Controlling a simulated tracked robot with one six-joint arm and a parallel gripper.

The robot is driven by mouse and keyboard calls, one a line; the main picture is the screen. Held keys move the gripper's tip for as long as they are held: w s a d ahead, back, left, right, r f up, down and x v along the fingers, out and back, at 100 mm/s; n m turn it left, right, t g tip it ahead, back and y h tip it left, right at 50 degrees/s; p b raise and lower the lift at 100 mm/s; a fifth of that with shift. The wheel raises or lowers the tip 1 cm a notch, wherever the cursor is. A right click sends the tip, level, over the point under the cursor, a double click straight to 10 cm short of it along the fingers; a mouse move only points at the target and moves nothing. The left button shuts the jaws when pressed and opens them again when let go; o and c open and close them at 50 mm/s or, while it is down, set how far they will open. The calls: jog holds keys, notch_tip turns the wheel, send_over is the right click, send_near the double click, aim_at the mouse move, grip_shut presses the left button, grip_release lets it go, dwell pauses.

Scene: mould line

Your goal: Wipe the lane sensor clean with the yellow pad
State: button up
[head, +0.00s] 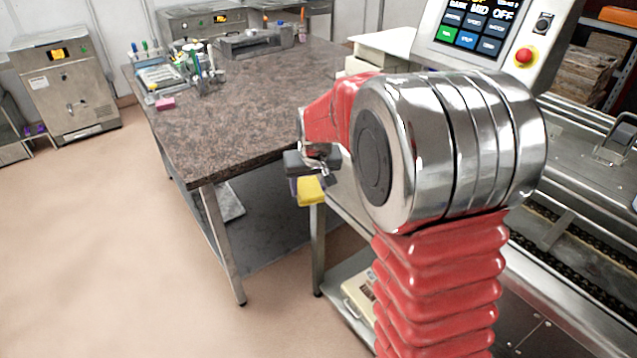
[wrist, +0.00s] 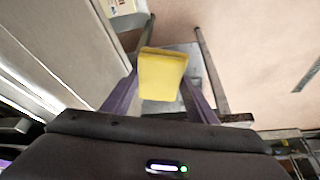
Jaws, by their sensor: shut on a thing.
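The yellow pad (head: 311,190) is held in my gripper (head: 306,187), in front of the right end of the brown table. In the wrist view the yellow pad (wrist: 162,74) sits between the two purple fingers of my gripper (wrist: 160,95), which are shut on it. The pad hangs in the air, apart from the table and the machine. I cannot make out the lane sensor in either view; my arm hides part of the machine on the right.
The brown stone-topped table (head: 245,105) bears a pink block (head: 165,103), a tray with tools (head: 160,78) and bottles at its far left. A control panel (head: 480,35) with a red button stands above the conveyor machine (head: 570,235). The floor (head: 90,230) at left is clear.

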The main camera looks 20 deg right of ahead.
jog(key=shift+w+f+n+y, duration=0.2)
jog(key=shift+w+n+y, duration=0.1)
jog(key=shift+n, duration=0.3)
jog(key=shift+a, duration=0.15)
